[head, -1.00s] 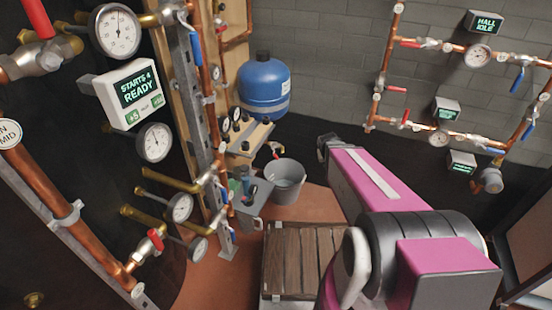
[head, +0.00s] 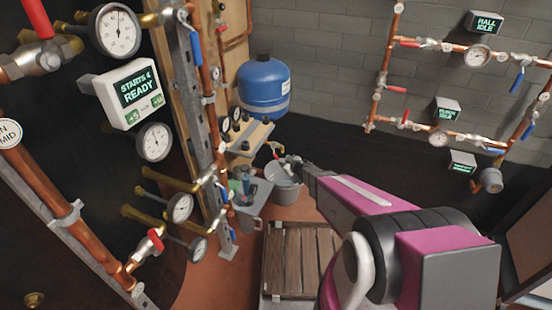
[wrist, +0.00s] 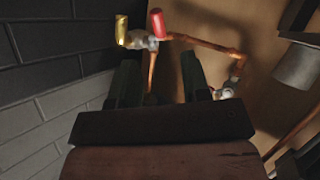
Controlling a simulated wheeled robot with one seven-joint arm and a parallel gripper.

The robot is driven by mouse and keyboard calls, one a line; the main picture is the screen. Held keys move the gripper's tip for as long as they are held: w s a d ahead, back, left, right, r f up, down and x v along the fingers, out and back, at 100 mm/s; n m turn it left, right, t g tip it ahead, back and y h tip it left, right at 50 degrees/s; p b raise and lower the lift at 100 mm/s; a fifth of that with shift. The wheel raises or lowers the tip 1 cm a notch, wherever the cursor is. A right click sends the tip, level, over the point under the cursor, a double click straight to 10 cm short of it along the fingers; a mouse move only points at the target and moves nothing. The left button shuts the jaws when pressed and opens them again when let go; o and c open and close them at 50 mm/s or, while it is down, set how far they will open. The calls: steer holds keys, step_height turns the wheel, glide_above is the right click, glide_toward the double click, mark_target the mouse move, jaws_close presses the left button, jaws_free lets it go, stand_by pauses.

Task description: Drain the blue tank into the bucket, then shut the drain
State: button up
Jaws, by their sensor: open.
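The blue tank (head: 264,85) stands at the back against the wood panel. The grey bucket (head: 284,190) is on the floor below it, its rim partly hidden by my arm. A small drain valve (head: 275,150) with a red handle shows just above the bucket. In the wrist view the red handle (wrist: 157,23) and a brass outlet (wrist: 122,30) sit on a copper pipe, ahead of my fingers. My gripper (wrist: 160,72) is open, with the fingers apart and nothing held. In the head view my gripper (head: 290,162) is above the bucket, close to the valve.
A shelf (head: 250,135) with gauges is left of the valve, and a grey stand (head: 250,195) is left of the bucket. Copper pipes with valves line the left. A wooden pallet (head: 300,262) lies in front. In the wrist view, a grey cylinder (wrist: 297,66) is at right.

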mark_target(276, 157)
steer(key=x, duration=1)
steer(key=shift+w, duration=0.25)
jaws_close()
